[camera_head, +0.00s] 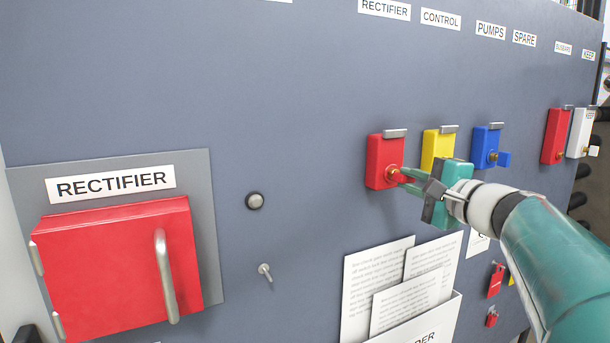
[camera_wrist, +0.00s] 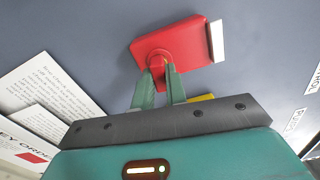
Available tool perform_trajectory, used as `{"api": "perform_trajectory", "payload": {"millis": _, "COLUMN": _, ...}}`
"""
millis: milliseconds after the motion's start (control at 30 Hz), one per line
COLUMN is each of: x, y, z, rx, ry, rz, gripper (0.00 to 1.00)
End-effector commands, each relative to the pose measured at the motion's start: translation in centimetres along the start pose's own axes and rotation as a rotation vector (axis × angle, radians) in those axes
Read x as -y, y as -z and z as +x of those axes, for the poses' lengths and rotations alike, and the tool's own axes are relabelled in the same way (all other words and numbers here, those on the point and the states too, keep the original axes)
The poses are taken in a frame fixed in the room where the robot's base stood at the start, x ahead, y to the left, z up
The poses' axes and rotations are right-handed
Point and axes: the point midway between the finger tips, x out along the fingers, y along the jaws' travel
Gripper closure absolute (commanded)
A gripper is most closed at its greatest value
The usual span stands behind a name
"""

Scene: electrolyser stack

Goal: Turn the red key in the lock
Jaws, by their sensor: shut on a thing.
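The red lock (camera_head: 380,160) is mounted on the grey panel under the RECTIFIER label, and it also shows in the wrist view (camera_wrist: 185,42). The red key (camera_head: 404,173) sits in the brass-coloured keyway on its front. My gripper (camera_head: 407,180) is at the lock, its fingers shut on the key. In the wrist view my gripper (camera_wrist: 160,88) has its two green fingers on either side of the red key (camera_wrist: 160,77), just in front of the lock. The fingers hide part of the key, so its exact angle is hard to tell.
A yellow lock (camera_head: 437,147) and a blue lock (camera_head: 486,143) with a blue key stand close to the right. Another red lock (camera_head: 556,135) and a white one (camera_head: 580,132) are farther right. Below is a paper holder (camera_head: 440,322). A red RECTIFIER box (camera_head: 115,265) with a handle is at left.

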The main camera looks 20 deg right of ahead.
Motion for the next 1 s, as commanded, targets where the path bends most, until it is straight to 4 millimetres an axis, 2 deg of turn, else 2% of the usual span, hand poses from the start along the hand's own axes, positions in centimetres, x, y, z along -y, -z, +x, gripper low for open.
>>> {"api": "perform_trajectory", "payload": {"millis": 100, "x": 0.25, "y": -0.19, "z": 0.13, "rx": 0.004, "ry": 0.004, "rz": -0.067, "gripper": 1.0}}
{"api": "perform_trajectory", "payload": {"millis": 367, "x": 0.26, "y": -0.19, "z": 0.12, "rx": 0.003, "ry": 0.005, "rz": -0.077, "gripper": 1.0}}
{"api": "perform_trajectory", "payload": {"millis": 467, "x": 0.26, "y": -0.23, "z": 0.14, "rx": 0.004, "ry": 0.005, "rz": -0.14, "gripper": 1.0}}
{"api": "perform_trajectory", "payload": {"millis": 500, "x": 0.25, "y": -0.2, "z": 0.12, "rx": 0.004, "ry": 0.004, "rz": -0.142, "gripper": 0.8}}
{"api": "perform_trajectory", "payload": {"millis": 600, "x": 0.19, "y": -0.14, "z": 0.08, "rx": 0.003, "ry": 0.003, "rz": -0.139, "gripper": 0.61}}
{"api": "perform_trajectory", "payload": {"millis": 867, "x": 0.08, "y": -0.06, "z": 0.02, "rx": 0.001, "ry": 0.001, "rz": -0.137, "gripper": 0.61}}
{"api": "perform_trajectory", "payload": {"millis": 1000, "x": 0.11, "y": -0.02, "z": -0.66, "rx": 0.0, "ry": 0.001, "rz": -0.138, "gripper": 0.61}}
